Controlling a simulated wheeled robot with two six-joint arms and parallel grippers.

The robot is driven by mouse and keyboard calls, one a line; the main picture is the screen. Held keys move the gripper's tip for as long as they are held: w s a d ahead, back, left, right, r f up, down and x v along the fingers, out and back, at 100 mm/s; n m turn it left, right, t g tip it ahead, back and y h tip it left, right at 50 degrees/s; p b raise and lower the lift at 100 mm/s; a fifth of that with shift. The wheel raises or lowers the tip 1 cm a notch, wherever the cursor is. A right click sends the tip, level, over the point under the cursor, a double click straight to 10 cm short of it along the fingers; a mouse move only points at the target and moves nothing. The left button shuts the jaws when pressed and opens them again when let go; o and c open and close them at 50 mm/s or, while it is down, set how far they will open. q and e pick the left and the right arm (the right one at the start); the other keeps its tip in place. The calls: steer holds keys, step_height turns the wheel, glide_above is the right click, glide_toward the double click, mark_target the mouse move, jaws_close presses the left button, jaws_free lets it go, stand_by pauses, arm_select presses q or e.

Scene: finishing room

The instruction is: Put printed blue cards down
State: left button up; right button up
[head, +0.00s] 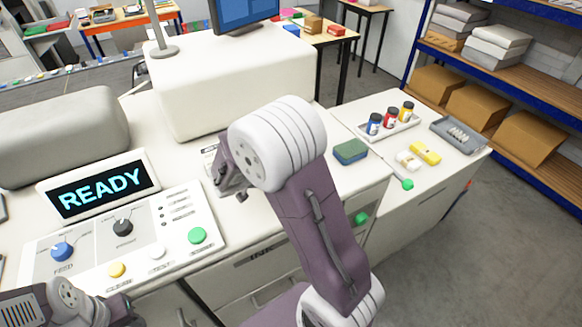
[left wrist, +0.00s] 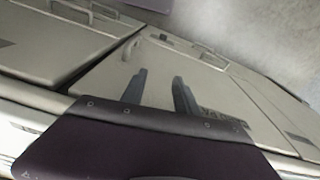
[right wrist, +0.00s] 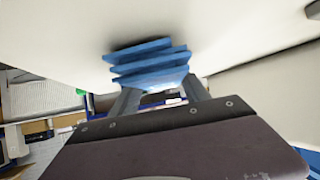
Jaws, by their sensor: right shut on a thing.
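Blue cards (right wrist: 150,64) show in the right wrist view as a small stack of several slightly fanned layers at the fingertips of my right gripper (right wrist: 160,92). My right gripper is shut on them, close to a pale surface. In the head view my right gripper (head: 228,172) is mostly hidden behind its own wrist, over the white machine top, and the cards cannot be seen there. My left gripper (left wrist: 158,88) is open and empty in the left wrist view, in front of pale cabinet doors. In the head view it is at the bottom left, its fingers barely visible.
A control panel (head: 140,235) with knobs and a READY screen (head: 100,191) lies left of my right arm. A large white housing (head: 235,85) stands behind. To the right are a green-topped block (head: 350,152), a bottle tray (head: 388,132) and a grey tray (head: 459,134).

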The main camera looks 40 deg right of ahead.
steer(key=shift+w+d+f, duration=0.1)
steer(key=shift+w+f, duration=0.1)
steer(key=shift+f, duration=0.1)
steer(key=shift+s, duration=0.15)
steer(key=shift+f+b, duration=0.1)
steer(key=shift+b, duration=0.3)
steer(key=o, duration=1.6)
steer(key=shift+r+p, duration=0.4)
steer(key=shift+p, duration=0.2)
steer(key=b+v, duration=0.2)
steer(key=v, duration=1)
steer(key=shift+f, duration=0.2)
